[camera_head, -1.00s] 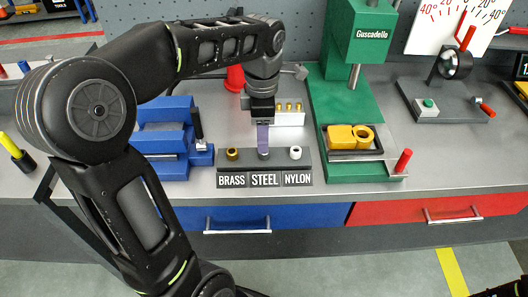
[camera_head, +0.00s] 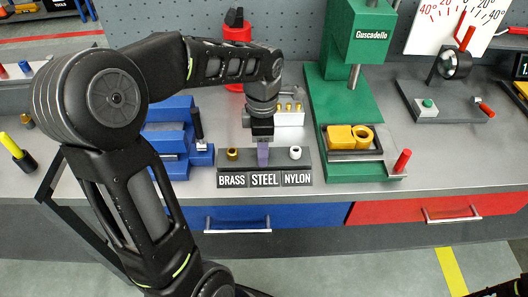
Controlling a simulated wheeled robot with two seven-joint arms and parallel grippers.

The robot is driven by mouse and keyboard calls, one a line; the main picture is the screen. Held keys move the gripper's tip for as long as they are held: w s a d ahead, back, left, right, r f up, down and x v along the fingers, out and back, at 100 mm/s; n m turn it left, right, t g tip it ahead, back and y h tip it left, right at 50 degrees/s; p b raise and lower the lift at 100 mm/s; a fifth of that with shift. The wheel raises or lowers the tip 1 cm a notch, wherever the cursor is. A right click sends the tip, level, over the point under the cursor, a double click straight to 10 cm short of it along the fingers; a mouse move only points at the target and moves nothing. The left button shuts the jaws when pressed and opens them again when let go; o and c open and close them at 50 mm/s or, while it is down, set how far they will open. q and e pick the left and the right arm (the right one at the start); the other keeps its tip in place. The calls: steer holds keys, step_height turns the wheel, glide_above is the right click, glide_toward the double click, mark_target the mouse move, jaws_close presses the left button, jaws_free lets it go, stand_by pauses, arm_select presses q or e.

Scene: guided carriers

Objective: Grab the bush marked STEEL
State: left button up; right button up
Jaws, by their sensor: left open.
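A dark grey holder (camera_head: 222,166) stands on the bench with labels BRASS, STEEL and NYLON on its front. The brass bush (camera_head: 232,154) sits at its left and the white nylon bush (camera_head: 295,153) at its right. My left gripper (camera_head: 263,160) points down over the middle place, behind the STEEL label (camera_head: 265,180). It is open, and its purple-grey finger hides the place where the steel bush would be. I cannot see the steel bush or whether the fingers are around it. My right gripper is not clearly seen; only a dark part shows at the bottom right corner.
A white block (camera_head: 290,119) with several brass pieces stands behind the holder. A blue vise (camera_head: 165,140) is at left, and a green press (camera_head: 345,95) with a yellow part (camera_head: 340,137) is at right. A red item (camera_head: 237,72) stands behind my arm. The bench front is clear.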

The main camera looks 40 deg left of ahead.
arm_select(q)
steer(key=shift+c, duration=0.4)
jaws_close()
